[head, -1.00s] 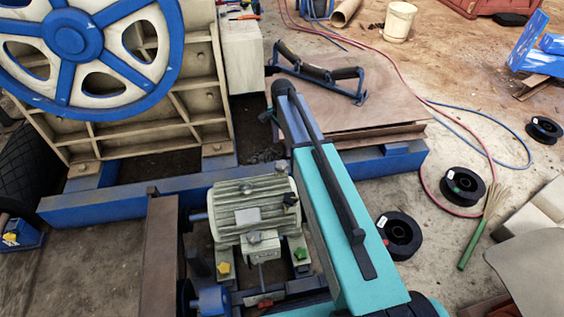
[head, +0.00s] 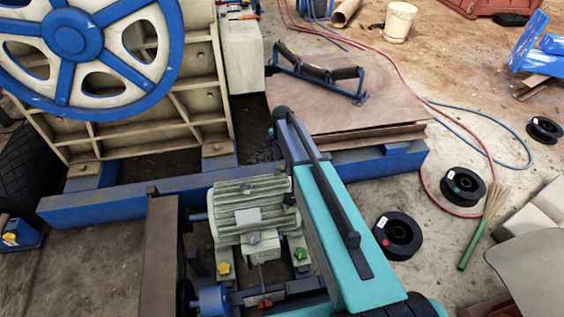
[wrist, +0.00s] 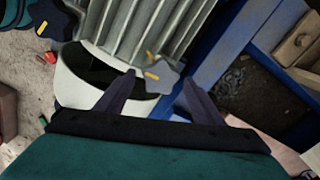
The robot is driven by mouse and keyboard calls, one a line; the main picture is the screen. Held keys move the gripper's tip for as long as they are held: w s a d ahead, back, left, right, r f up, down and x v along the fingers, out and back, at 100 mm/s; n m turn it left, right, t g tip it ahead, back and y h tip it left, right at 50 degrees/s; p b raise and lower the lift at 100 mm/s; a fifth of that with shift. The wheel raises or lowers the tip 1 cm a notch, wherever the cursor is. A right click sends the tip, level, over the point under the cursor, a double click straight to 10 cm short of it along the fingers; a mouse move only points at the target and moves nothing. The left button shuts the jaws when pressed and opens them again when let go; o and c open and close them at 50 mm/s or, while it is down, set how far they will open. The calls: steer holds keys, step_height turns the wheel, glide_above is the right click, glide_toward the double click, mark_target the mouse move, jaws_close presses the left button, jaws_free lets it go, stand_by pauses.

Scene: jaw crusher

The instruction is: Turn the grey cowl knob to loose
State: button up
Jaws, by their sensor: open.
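The grey cowl knob (wrist: 165,76) is star-shaped with a yellow mark beside it. In the wrist view it sits at the end of the ribbed motor housing, by the pale cowl rim (wrist: 75,85). My gripper (wrist: 158,77) is open, with one finger on each side of the knob in the picture; whether either touches it I cannot tell. In the head view the motor (head: 245,208) stands beside my arm, which hides my gripper there. A small dark knob-like shape shows at the motor's right end (head: 290,199).
A second dark star knob (wrist: 55,18) is at the upper left of the wrist view. Yellow (head: 223,268) and green (head: 300,253) knobs sit at the motor's feet. A blue beam (head: 130,204) runs behind the motor. Black spools (head: 398,235) lie on the floor at right.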

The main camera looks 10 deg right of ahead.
steer(key=c, duration=1)
steer(key=shift+c, duration=0.2)
steer(key=shift+n, duration=0.4)
steer(key=shift+r+n+p, duration=0.1)
steer(key=shift+n+p, duration=0.4)
steer(key=shift+n, duration=0.7)
steer(key=n+p, duration=0.1)
steer(key=n, duration=0.3)
steer(key=shift+w+a, duration=0.1)
steer(key=n, duration=0.7)
steer(key=shift+a+p, duration=0.1)
steer(key=shift+p, duration=0.3)
